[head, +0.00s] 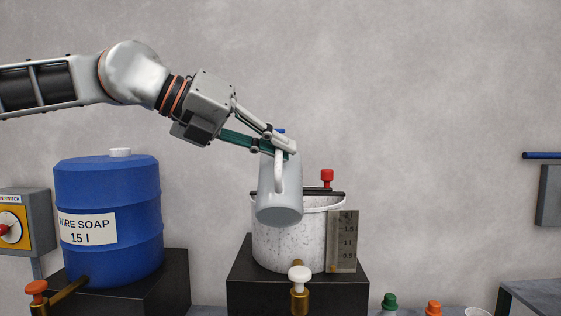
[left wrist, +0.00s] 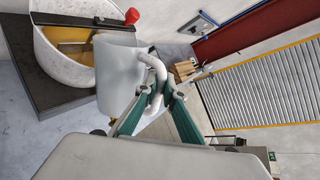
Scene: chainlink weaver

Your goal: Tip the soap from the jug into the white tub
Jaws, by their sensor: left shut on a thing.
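My left gripper (head: 280,146) is shut on the handle of a pale grey jug (head: 280,205). The jug is held up at the white speckled tub (head: 285,245), its lower end in front of the tub's rim in the head view. It looks slightly tilted. In the left wrist view the fingers (left wrist: 158,92) close around the handle of the jug (left wrist: 120,75), and the tub (left wrist: 65,70) lies just beyond it with something amber inside. I cannot tell whether the amber is soap, or whether any runs from the jug. My right gripper is not in view.
A blue drum (head: 120,215) labelled wire soap stands at the left on a black block. The tub sits on another black block (head: 320,292), with a scale plate (head: 343,240), a white-knobbed tap (head: 299,285) and a red knob (head: 327,178). Green and orange caps show at the lower right.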

